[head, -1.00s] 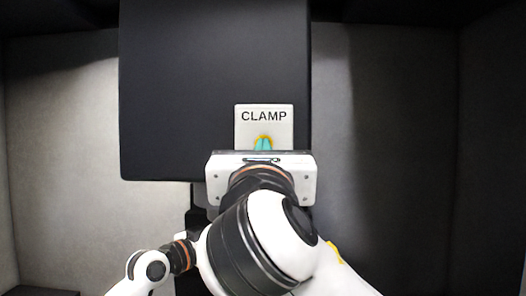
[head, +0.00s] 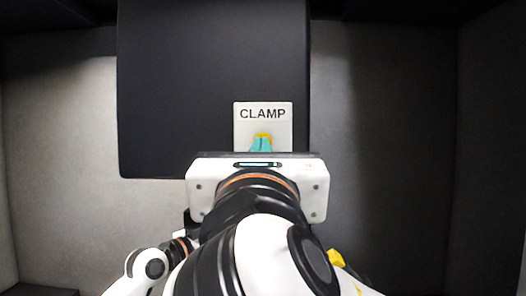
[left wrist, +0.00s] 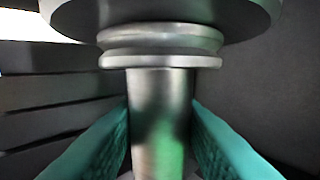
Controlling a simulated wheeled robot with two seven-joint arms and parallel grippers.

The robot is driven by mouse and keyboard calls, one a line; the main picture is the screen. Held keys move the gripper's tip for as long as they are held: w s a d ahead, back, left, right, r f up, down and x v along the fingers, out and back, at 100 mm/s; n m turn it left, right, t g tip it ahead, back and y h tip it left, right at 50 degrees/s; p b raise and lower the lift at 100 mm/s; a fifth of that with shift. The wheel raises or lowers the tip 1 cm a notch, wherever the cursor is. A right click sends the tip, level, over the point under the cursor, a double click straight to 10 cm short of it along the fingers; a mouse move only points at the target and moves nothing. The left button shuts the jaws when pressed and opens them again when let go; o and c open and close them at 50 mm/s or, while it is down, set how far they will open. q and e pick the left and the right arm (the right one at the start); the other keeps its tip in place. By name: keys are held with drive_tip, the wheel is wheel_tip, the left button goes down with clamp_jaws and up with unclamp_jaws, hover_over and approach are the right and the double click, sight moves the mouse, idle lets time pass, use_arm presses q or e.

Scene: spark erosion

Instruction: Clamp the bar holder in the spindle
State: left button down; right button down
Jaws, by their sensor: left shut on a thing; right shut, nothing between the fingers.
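The dark spindle head (head: 190,80) carries a pale CLAMP plate (head: 262,115) with a yellow control (head: 263,136) on it. My right gripper (head: 260,146) is shut and empty, its teal fingertips just in front of the yellow control. I cannot tell whether they touch it. In the left wrist view, my left gripper (left wrist: 160,135) is shut on the metal bar holder (left wrist: 160,95), a finger on each side of its upright shank. The holder's grooved collar (left wrist: 160,45) is right under the round spindle nose (left wrist: 160,12). Its upper end is hidden.
Grey enclosure walls (head: 60,150) stand to the left and behind, with a darker wall (head: 490,150) at the right. The space right of the spindle head is free. My right arm hides what is below the plate.

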use_arm(q)
drive_tip(key=shift+r, duration=0.4)
